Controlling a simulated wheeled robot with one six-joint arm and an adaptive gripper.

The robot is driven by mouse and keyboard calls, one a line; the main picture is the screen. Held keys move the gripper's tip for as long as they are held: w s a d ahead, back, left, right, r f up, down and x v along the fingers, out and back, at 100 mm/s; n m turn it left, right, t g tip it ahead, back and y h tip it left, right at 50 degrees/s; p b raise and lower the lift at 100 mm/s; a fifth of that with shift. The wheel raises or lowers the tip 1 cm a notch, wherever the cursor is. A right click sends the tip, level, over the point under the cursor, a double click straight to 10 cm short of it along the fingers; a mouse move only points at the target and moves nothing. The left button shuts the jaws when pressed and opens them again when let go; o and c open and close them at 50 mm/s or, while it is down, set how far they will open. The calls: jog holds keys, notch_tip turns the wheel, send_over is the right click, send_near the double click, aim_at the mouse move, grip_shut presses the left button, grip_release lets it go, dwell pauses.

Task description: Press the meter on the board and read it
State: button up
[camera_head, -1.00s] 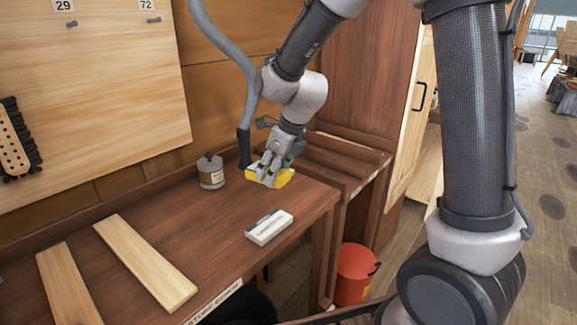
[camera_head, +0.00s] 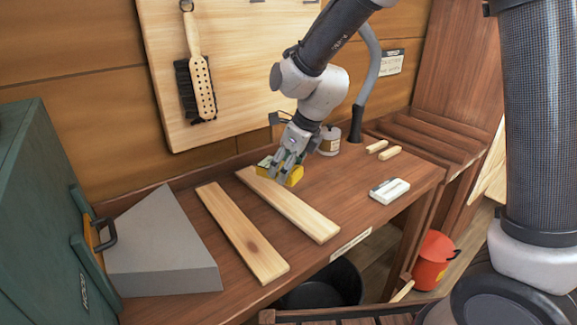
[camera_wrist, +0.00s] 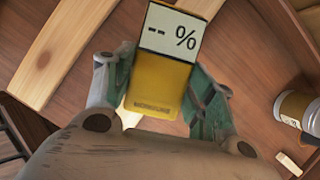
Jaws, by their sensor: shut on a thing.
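My gripper (camera_head: 283,166) is shut on the yellow meter (camera_head: 294,177), near the far end of a pale board (camera_head: 300,212) on the bench. In the wrist view the meter (camera_wrist: 156,88) sits between the fingers, and its white display reads "-- %". A pale board (camera_wrist: 62,45) shows to its upper left there. I cannot tell whether the meter touches the board or hovers above it. A second pale board (camera_head: 243,233) lies to the left, roughly parallel.
A grey wedge-shaped block (camera_head: 160,245) and a green cabinet (camera_head: 40,200) stand at left. A labelled can (camera_head: 329,142) is behind my gripper. A white box (camera_head: 390,190) and two small wood pieces (camera_head: 389,153) lie at right. A brush (camera_head: 196,85) hangs above.

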aim_at(281, 196)
jog(key=shift+f, duration=3)
jog(key=shift+f, duration=0.5)
jog(key=shift+r, duration=4.1)
